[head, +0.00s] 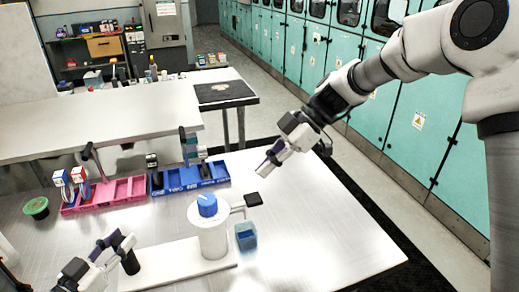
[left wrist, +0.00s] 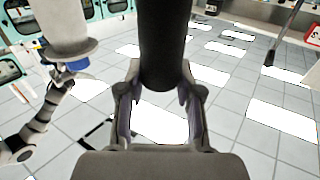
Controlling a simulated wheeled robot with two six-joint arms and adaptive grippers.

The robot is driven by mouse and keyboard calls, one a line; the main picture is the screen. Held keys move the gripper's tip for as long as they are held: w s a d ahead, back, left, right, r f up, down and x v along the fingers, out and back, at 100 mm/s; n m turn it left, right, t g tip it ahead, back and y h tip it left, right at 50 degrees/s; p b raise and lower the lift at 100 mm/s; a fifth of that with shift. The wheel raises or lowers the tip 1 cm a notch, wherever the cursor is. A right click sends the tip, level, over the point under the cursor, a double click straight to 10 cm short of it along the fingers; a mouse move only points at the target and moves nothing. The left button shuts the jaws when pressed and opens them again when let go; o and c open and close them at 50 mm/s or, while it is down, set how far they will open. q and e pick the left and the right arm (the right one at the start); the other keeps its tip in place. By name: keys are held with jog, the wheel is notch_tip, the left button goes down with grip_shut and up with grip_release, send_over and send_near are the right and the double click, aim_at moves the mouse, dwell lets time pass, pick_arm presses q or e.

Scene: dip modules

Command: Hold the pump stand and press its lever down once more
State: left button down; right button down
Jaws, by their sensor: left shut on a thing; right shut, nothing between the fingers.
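The pump stand has a white cylinder (head: 212,238) with a blue knob (head: 207,204) on top, standing on a long white base plate (head: 172,264). Its lever, a grey arm ending in a black pad (head: 253,199), sticks out to the right. My left gripper (head: 122,246) is shut on the black post (head: 131,264) at the plate's left end. The left wrist view shows the dark post (left wrist: 163,45) between the fingers (left wrist: 160,100). My right gripper (head: 268,166) is shut and empty, above and behind the lever pad, apart from it.
A blue cup (head: 246,236) stands right of the cylinder, below the lever. A pink tray (head: 104,197) and a blue tray (head: 187,178) with modules lie behind the stand. A green bowl (head: 37,207) is at far left. The table's right side is clear.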

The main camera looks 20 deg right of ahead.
aim_at(249, 198)
jog(key=f, duration=0.1)
jog(key=a+f, duration=0.1)
jog(key=f, duration=0.2)
jog(key=shift+a+f, duration=0.15)
jog(key=shift+a, duration=0.1)
pick_arm(q)
jog(key=shift+d, duration=0.1)
pick_arm(e)
jog(key=shift+d+f, duration=0.15)
jog(key=shift+f, duration=0.4)
